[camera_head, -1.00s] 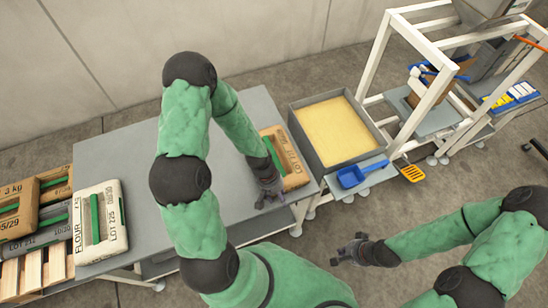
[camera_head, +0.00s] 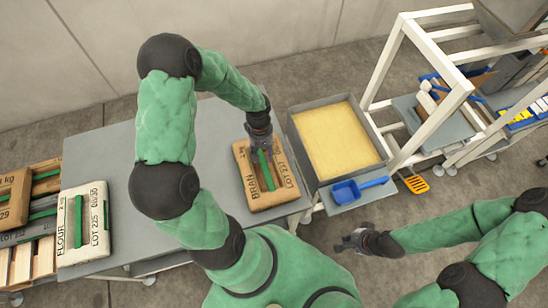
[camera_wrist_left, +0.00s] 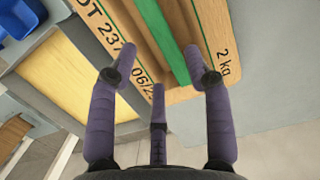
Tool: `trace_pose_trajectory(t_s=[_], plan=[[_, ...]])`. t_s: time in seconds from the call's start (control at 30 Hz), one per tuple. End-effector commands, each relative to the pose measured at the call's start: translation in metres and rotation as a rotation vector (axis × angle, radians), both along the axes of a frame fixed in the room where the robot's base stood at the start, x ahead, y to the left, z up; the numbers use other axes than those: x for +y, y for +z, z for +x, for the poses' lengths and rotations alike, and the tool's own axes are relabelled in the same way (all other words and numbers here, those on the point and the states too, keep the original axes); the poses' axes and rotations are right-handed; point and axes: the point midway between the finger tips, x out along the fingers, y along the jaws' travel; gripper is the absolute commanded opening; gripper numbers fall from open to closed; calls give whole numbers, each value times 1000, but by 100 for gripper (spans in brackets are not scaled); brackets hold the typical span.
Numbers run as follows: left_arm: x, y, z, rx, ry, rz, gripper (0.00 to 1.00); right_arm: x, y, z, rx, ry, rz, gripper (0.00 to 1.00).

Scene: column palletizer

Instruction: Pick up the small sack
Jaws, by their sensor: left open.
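A small brown sack (camera_head: 268,190) marked BRAN, with a green strip along its middle, lies on the grey table (camera_head: 120,160) near its right end. My left gripper (camera_head: 262,150) is over the far part of this sack and hides some of it. In the left wrist view the sack (camera_wrist_left: 215,30) shows "2 kg" print, and the open fingers of my left gripper (camera_wrist_left: 160,75) are spread on either side of the green strip's line, with nothing between them. Contact with the sack cannot be told. My right gripper (camera_head: 352,240) hangs empty over the floor.
A white FLOUR sack (camera_head: 82,222) lies at the table's left end, beside a pallet of stacked sacks (camera_head: 18,205). A grey bin of yellow material (camera_head: 340,140) stands right of the table, with a blue scoop (camera_head: 350,190) before it. A white frame (camera_head: 440,80) stands further right.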

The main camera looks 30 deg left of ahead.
Motion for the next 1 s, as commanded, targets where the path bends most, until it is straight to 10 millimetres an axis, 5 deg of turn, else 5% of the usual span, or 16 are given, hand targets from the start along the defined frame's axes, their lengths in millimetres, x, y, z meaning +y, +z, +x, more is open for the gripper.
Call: trace_pose_trajectory(t_s=[1.0], plan=[[-14, -106, -7, 0, 1, 1, 50, 0, -25, -1, 2, 1, 0, 0]])
